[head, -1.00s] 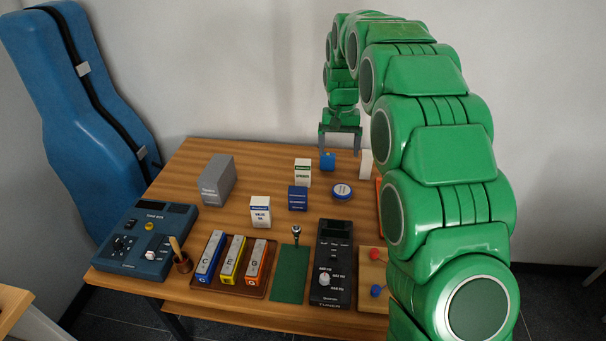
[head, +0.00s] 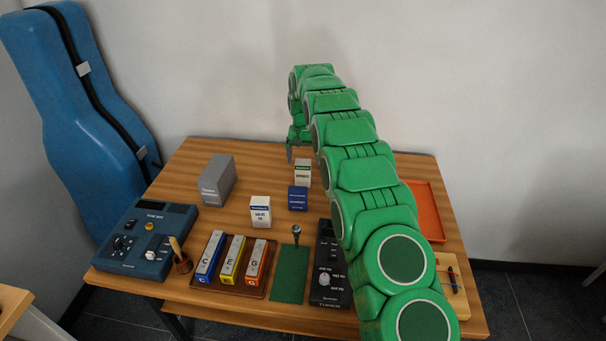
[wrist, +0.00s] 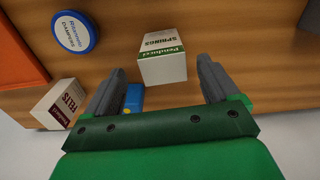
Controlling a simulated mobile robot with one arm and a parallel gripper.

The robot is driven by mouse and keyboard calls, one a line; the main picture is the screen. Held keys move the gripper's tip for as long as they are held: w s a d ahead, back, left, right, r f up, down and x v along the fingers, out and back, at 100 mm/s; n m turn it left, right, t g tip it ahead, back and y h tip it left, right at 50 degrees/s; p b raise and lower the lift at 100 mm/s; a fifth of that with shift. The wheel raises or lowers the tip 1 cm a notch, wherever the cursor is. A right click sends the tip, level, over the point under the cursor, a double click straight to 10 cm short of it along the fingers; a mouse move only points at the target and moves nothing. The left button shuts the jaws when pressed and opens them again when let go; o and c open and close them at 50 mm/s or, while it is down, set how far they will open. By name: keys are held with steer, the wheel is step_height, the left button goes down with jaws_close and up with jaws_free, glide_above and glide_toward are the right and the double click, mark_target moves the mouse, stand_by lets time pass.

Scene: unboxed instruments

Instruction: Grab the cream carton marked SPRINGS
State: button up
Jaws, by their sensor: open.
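The cream carton marked SPRINGS (wrist: 162,58) has a green band and stands on the table. In the wrist view it lies ahead of my gripper (wrist: 157,80), in line with the gap between the two fingers. The fingers are apart and nothing is held between them. In the head view the carton (head: 302,173) stands at the back middle of the table. My gripper (head: 303,150) is behind and above it there, with one finger hidden by my arm.
A blue block (wrist: 131,97) lies close by the left finger. A FELTS carton (wrist: 60,103) and a round blue-rimmed tin (wrist: 73,33) are to the left. A blue box (head: 298,198) and a white carton (head: 260,211) stand in front of the SPRINGS carton.

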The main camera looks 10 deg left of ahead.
mark_target(304, 164)
steer(key=shift+a+f, duration=0.15)
steer(key=shift+f, duration=0.3)
steer(key=shift+w+f, duration=0.2)
steer(key=shift+f, duration=3.55)
steer(key=c, duration=1.1)
steer(key=shift+r, duration=0.1)
steer(key=shift+r, duration=1.6)
steer(key=shift+s+d+r, duration=0.2)
steer(key=shift+s+r, duration=0.5)
steer(key=shift+r, duration=0.15)
steer(key=shift+s+d+r, duration=0.65)
steer(key=shift+s+r, duration=0.7)
steer(key=shift+s, duration=0.65)
steer(key=shift+s+d+r, duration=0.7)
steer(key=shift+s+r, duration=0.6)
steer(key=shift+s, duration=0.65)
steer(key=shift+s+d+r, duration=0.65)
steer(key=shift+s+r, duration=0.7)
steer(key=shift+s, duration=0.65)
